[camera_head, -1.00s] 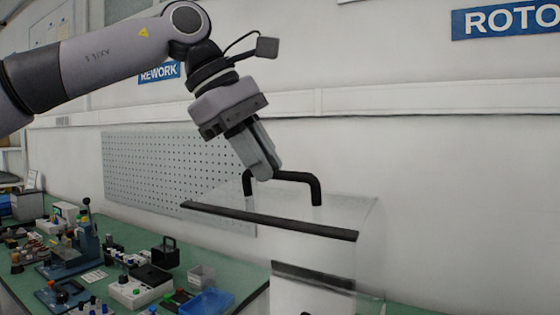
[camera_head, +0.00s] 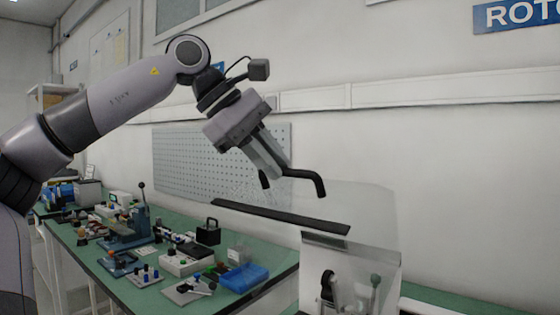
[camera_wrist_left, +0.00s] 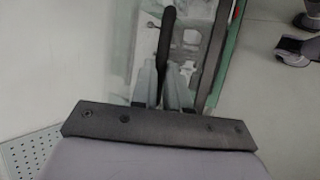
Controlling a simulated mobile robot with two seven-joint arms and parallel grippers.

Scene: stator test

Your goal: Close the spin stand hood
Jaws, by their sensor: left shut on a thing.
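The spin stand hood is a clear cover (camera_head: 365,205) with a dark strip (camera_head: 280,216) along its edge and a black bar handle (camera_head: 306,178) on top. The hood is raised above the stand's pale body (camera_head: 390,262). My left gripper (camera_head: 275,168) comes down from the upper left and is shut on the handle. In the left wrist view the dark handle (camera_wrist_left: 166,42) runs between the fingers (camera_wrist_left: 163,84). The fingers hide part of the handle. My right gripper is not in view.
A green bench (camera_head: 95,252) on the left carries a blue lever press (camera_head: 133,225), a blue tray (camera_head: 244,277), a black box (camera_head: 208,232) and several small parts. A pegboard (camera_head: 200,160) is on the wall behind.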

